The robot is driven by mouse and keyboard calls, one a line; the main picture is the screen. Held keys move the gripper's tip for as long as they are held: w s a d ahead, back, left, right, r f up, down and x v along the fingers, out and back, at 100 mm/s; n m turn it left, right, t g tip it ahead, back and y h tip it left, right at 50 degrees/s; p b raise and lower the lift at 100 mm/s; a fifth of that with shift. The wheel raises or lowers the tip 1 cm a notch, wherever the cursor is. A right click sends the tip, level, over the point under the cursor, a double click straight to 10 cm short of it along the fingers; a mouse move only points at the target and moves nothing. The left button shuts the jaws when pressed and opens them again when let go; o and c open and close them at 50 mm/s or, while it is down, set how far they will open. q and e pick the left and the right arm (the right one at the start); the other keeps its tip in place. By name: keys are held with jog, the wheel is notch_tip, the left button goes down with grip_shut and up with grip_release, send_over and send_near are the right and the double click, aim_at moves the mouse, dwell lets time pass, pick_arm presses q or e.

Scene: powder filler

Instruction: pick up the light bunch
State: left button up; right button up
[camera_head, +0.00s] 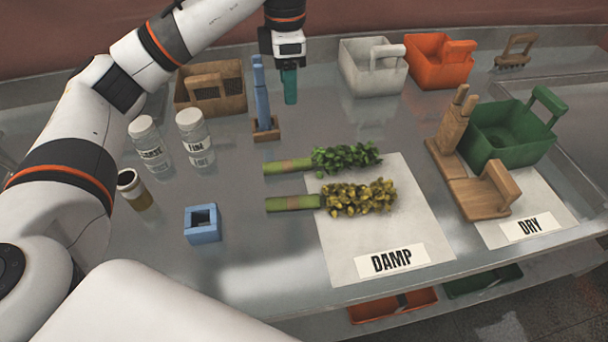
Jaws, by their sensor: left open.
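Two leafy bunches lie side by side, with bound green stalks to the left and leaves over the white sheet marked DAMP (346,262). The nearer bunch (358,198) has paler, yellow-green leaves. The farther bunch (345,157) has darker green leaves. Neither is visibly held. My right gripper is not in view.
A blue-handled tool (262,98) in a wooden stand is just left of my left gripper. White jars (194,140) and a blue square holder (202,224) stand left of the bunches. Wooden tools (484,192) and a green bin (500,135) are right.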

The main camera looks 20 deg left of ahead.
pick_arm(q)
notch_tip(320, 180, down, 10)
jog(key=b, duration=0.9)
send_over(299, 160)
jog(key=a, duration=0.1)
jog(key=f, duration=0.4)
jog(key=s+f, duration=0.1)
jog(key=f, duration=0.1)
jog(key=shift+a+f, duration=0.15)
jog(key=shift+f, duration=0.25)
jog(key=shift+w+d+f, duration=0.1)
jog(key=shift+d+f, duration=0.1)
jog(key=shift+f, duration=0.3)
jog(key=f, duration=0.2)
jog(key=d+f+p, duration=0.1)
jog(key=shift+w+f, duration=0.3)
jog(key=shift+w, duration=0.05)
jog(key=shift+a+f, duration=0.1)
jog(key=shift+f, duration=0.3)
